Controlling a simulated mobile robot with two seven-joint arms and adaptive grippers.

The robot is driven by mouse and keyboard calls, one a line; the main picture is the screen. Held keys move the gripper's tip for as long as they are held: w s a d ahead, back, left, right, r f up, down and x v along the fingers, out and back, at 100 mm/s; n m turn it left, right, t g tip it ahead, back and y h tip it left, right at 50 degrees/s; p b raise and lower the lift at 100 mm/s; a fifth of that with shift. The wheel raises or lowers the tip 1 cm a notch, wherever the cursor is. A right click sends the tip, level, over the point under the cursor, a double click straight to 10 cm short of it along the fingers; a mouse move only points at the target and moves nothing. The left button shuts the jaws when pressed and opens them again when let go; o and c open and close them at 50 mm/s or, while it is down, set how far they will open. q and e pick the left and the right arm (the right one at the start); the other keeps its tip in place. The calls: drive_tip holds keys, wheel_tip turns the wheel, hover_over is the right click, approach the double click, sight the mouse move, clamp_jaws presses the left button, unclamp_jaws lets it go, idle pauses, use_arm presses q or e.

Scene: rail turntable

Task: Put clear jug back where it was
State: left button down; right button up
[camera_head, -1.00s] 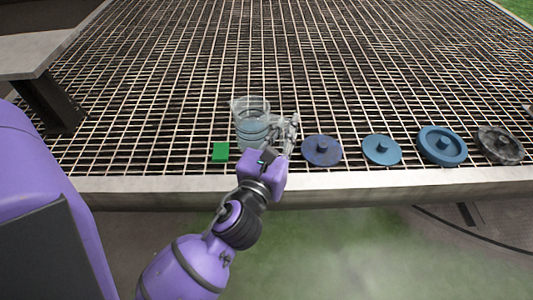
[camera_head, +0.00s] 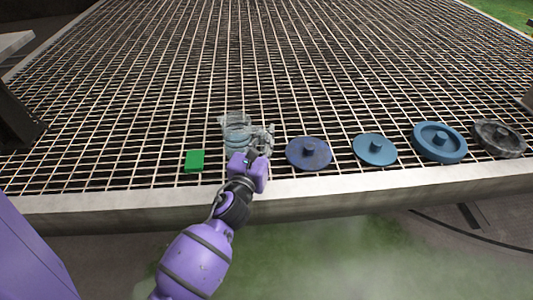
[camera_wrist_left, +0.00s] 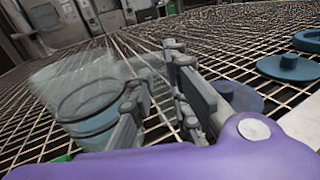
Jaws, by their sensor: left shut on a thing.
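The clear jug (camera_head: 236,126) is see-through, with a bluish lower part. It is at the near side of the grating, between a green square (camera_head: 195,160) and a dark blue disc (camera_head: 308,153). My left gripper (camera_head: 262,140) is at the jug's right side. The exact grip and whether the jug's base touches the grating cannot be told. My right gripper is not in view.
The grating (camera_head: 290,60) is bare behind the jug. To the right stand a blue disc (camera_head: 376,150), a larger blue wheel (camera_head: 439,142) and a dark grey wheel (camera_head: 499,138) in a row. A pale edge beam (camera_head: 330,193) runs along the front.

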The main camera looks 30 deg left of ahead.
use_arm(q)
drive_tip(key=w+f+b, duration=0.1)
drive_tip(key=f, duration=0.1)
drive_tip(key=f+b, duration=0.1)
drive_tip(key=f, duration=0.1)
drive_tip(key=w+a+f+b, duration=0.1)
drive_tip(key=f, duration=0.1)
drive_tip(key=shift+w+f+b, duration=0.2)
drive_tip(key=shift+w+b, duration=0.15)
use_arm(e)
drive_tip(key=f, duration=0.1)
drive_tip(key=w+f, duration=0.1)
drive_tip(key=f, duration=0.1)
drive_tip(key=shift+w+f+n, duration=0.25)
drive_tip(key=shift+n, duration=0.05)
use_arm(q)
drive_tip(key=shift+f, duration=0.2)
drive_tip(key=c, duration=1.7)
unclamp_jaws()
drive_tip(key=shift+o, duration=0.2)
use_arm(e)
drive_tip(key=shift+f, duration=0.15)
use_arm(q)
drive_tip(key=shift+r, duration=0.1)
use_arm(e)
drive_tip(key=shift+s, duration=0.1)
